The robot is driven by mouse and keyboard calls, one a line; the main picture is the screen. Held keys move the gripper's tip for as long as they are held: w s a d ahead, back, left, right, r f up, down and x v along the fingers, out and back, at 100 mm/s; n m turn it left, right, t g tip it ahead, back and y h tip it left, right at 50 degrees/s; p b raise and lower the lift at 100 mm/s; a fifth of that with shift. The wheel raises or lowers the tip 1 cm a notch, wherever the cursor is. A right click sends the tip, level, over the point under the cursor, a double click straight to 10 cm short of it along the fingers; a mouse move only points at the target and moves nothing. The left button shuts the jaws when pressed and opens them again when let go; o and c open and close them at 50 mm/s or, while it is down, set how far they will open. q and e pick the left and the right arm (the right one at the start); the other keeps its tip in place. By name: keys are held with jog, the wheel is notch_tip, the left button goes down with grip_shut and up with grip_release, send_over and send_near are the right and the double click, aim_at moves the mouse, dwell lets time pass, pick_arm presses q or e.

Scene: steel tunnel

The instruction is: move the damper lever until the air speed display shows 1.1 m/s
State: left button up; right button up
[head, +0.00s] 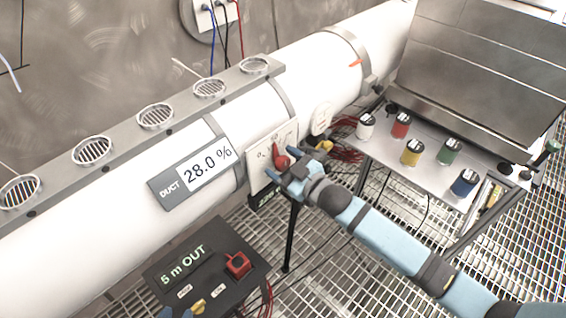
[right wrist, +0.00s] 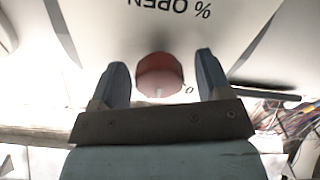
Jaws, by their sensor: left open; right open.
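The red damper lever (head: 281,159) stands on a white scale plate (head: 258,180) on the duct's side. My right gripper (head: 288,170) is at the lever with its fingers open. In the right wrist view the lever's red end (right wrist: 158,72) sits between the two fingers, with a gap on each side; "% OPEN" shows upside down on the plate. A grey display (head: 194,176) marked DUCT reads 28.0 %. A small dark panel with green characters (head: 268,199) below the plate is mostly hidden, so its reading cannot be told. My left gripper (head: 176,313) barely shows at the bottom edge, open.
A black box (head: 205,262) marked "5 m OUT" carries a red switch (head: 238,264) and a yellow one (head: 197,306). A table (head: 385,155) at right holds several coloured jars. The white duct (head: 90,220) runs behind. Open grating floor lies below.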

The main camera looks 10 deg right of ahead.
jog(key=b+v, duration=0.1)
jog(key=v, duration=1.2)
jog(key=shift+s+d, duration=0.25)
jog(key=shift+s, duration=0.1)
jog(key=s+f+m+g+h+p, duration=0.4)
jog(key=s+f+m+h+p, duration=0.2)
jog(key=s+f, duration=0.4)
jog(key=s+m+p, duration=0.1)
jog(key=s+p, duration=0.1)
jog(key=s, duration=0.2)
jog(key=shift+s+d+m+h+p, duration=0.2)
jog(key=shift+s+m+h+p, duration=0.1)
jog(key=shift+s+m+h, duration=0.1)
jog(key=shift+w, duration=0.1)
dwell(1.9)
jog(key=c, duration=0.5)
jog(key=shift+c, duration=0.2)
